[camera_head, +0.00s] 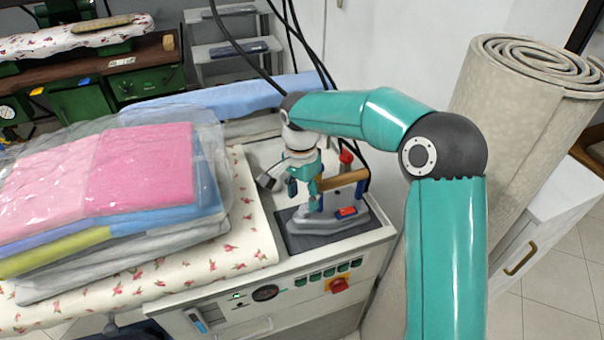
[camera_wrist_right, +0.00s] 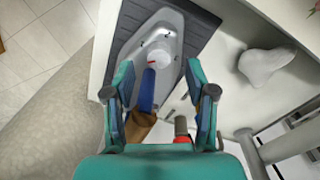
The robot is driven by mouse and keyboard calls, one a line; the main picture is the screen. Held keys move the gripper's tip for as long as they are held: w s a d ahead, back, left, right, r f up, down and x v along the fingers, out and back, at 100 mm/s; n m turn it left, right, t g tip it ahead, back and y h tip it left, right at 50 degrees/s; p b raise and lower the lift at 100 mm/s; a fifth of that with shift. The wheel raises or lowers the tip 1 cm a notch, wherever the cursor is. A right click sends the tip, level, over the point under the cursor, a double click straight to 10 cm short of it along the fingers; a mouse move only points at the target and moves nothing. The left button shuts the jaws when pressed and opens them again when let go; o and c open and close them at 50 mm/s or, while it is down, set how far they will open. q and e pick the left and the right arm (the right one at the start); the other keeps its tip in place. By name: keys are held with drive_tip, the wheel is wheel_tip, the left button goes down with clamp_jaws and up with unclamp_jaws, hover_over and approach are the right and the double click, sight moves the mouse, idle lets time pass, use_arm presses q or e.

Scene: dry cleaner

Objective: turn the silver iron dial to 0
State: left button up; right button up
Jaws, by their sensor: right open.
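The silver iron (camera_head: 350,223) rests on a dark mat (camera_head: 312,240) at the right end of the ironing station. It has a wooden handle (camera_head: 344,180). In the right wrist view its round pale dial (camera_wrist_right: 155,67) with a red mark shows on top of the grey iron body (camera_wrist_right: 172,24). My right gripper (camera_wrist_right: 158,78) is open, with its fingers on either side above the iron and the dial between them in the picture. I cannot tell whether they touch it. In the head view the right gripper (camera_head: 307,192) hides the dial. My left gripper is out of view.
Bagged folded clothes (camera_head: 140,170) lie on the floral ironing board (camera_head: 250,215) to the left. A rolled carpet (camera_head: 525,105) stands at the right. Black cables hang behind my right arm.

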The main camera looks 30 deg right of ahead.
sight(302, 207)
wheel_tip(302, 207, up, 8)
drive_tip(key=shift+w, duration=0.2)
drive_tip(key=shift+r, duration=0.1)
